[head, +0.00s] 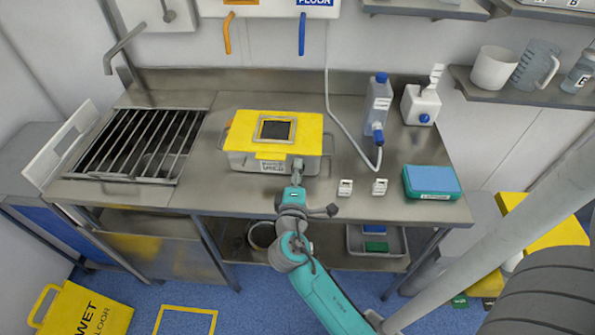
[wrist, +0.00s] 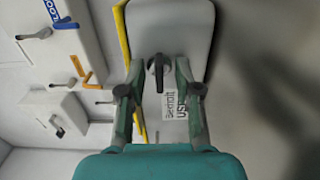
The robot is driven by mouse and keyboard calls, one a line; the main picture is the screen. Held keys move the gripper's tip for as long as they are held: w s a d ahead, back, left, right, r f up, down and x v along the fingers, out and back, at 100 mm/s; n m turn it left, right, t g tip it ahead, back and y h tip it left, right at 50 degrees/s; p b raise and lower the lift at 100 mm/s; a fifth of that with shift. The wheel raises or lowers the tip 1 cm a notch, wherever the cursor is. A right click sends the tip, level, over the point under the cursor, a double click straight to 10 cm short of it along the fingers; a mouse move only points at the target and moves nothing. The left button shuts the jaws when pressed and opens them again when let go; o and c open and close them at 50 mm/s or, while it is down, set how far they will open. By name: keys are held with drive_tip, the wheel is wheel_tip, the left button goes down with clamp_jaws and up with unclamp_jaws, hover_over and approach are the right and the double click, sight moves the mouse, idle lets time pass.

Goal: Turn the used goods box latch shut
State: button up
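The used goods box is grey with a yellow lid (head: 250,130) that has a dark window, and it stands on the steel worktop. In the wrist view its grey front (wrist: 190,30) carries a white label reading "USED" in part. The dark latch (wrist: 158,72) sticks out of that front, near the yellow lid edge. My gripper (wrist: 159,70) is open, with one finger on each side of the latch and gaps visible between. In the head view my gripper (head: 297,168) is at the box's front right, and it hides the latch there.
A sink grate (head: 145,145) lies left of the box. To the right stand a blue-capped bottle (head: 377,105) with a hose, two small white labelled items (head: 345,187) and a blue-green pack (head: 432,182). Bare steel lies between the box and the bottle.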

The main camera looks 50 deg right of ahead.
drive_tip(key=shift+c, duration=0.2)
clamp_jaws()
drive_tip(key=shift+m, duration=2.3)
drive_tip(key=shift+o, duration=0.2)
unclamp_jaws()
drive_tip(key=v, duration=1.2)
